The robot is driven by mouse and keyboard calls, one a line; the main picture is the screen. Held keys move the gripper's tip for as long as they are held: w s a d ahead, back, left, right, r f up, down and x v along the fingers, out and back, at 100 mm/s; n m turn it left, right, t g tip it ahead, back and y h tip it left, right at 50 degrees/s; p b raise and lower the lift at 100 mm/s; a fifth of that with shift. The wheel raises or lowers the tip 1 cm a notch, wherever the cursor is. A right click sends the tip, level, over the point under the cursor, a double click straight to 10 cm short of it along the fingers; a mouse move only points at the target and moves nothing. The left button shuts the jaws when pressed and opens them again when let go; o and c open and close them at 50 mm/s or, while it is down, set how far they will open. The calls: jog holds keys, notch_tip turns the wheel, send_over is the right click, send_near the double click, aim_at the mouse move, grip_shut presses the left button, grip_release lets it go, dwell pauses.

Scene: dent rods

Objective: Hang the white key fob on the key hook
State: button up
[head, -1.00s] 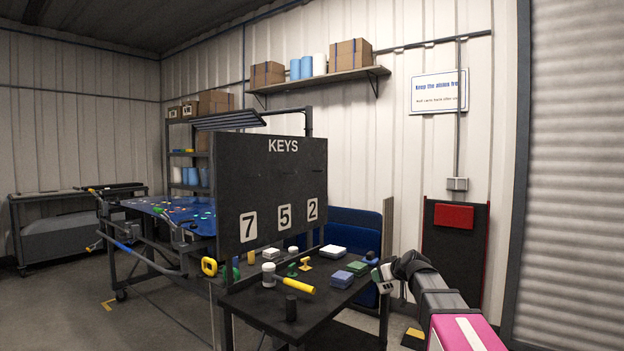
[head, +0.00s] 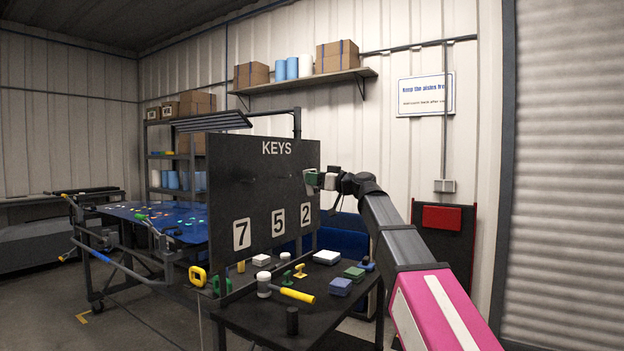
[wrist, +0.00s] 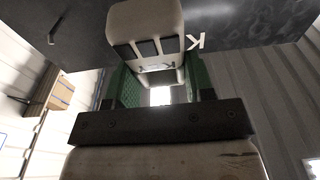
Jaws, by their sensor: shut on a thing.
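The white key fob (wrist: 146,28) has dark buttons and shows large in the wrist view. My gripper (wrist: 155,85) is shut on it, with a green-padded finger on each side. In the head view my gripper (head: 310,183) is raised by the right edge of the dark KEYS board (head: 262,180), above the number 2; the fob is too small there to make out surely. A thin bent key hook (wrist: 54,32) sticks out from the dark board at the upper left of the wrist view. The fob is apart from this hook. No hook can be made out in the head view.
A blue-topped table (head: 150,222) stands behind left. The air right of the board is open apart from my arm.

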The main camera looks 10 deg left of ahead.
jog(key=shift+a+r, duration=0.1)
jog(key=shift+r, duration=0.1)
jog(key=shift+w+a+f, duration=0.3)
jog(key=shift+w+a, duration=0.35)
jog(key=shift+a, duration=0.95)
jog(key=shift+w+a+f, duration=0.35)
jog(key=shift+w+a, duration=0.3)
jog(key=shift+a, duration=0.9)
jog(key=shift+w+a+f, duration=0.3)
jog(key=shift+w+a, duration=0.35)
jog(key=shift+a, duration=0.95)
jog(key=o, duration=1)
